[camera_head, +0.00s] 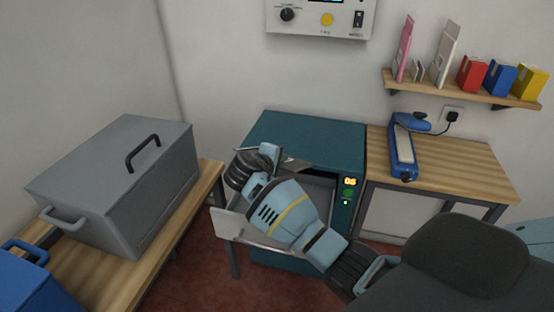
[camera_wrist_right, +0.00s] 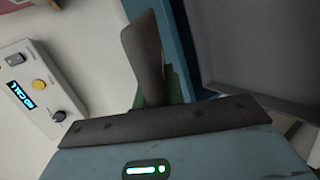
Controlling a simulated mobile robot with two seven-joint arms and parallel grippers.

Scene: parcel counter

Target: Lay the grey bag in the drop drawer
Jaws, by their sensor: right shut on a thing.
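The drop drawer (camera_head: 232,228) is pulled out from the front of a teal cabinet (camera_head: 310,135). Its pale front and part of its grey inside show; my right arm covers much of it. My right gripper (camera_head: 280,163) is over the back of the open drawer, close to the cabinet's front. It is shut on the grey bag (camera_head: 296,165), of which only a thin grey piece shows in the head view. My left gripper is not in view.
A grey lidded box (camera_head: 105,190) and a blue container (camera_head: 32,285) stand on the left bench. A blue sealer-like device (camera_head: 402,150) lies on the right table, below a shelf (camera_head: 465,90) of boxes. A control panel (camera_head: 320,17) hangs on the wall.

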